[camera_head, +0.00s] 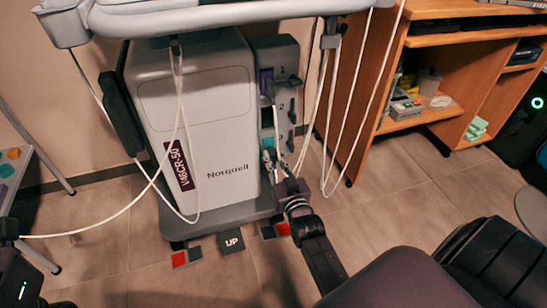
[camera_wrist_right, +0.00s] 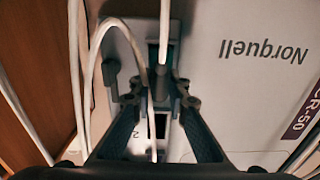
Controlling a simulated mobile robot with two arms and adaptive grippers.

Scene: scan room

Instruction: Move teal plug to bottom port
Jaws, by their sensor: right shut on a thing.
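The white cart (camera_head: 205,125) marked Norquell carries a grey port panel (camera_head: 288,75) on its right side, with numbered ports in a column. My right gripper (camera_head: 269,160) is at the lower part of this panel. A dark port (camera_wrist_right: 160,125) shows near the number 2. A dark part of my left arm (camera_head: 20,280) shows at the lower left; its jaws are unclear.
A purple plug (camera_head: 266,80) is at the top port. White cables (camera_head: 327,110) hang in loops beside the panel and across the cart's front. A wooden desk (camera_head: 375,85) stands to the right. Tiled floor (camera_head: 400,200) is open in front of it.

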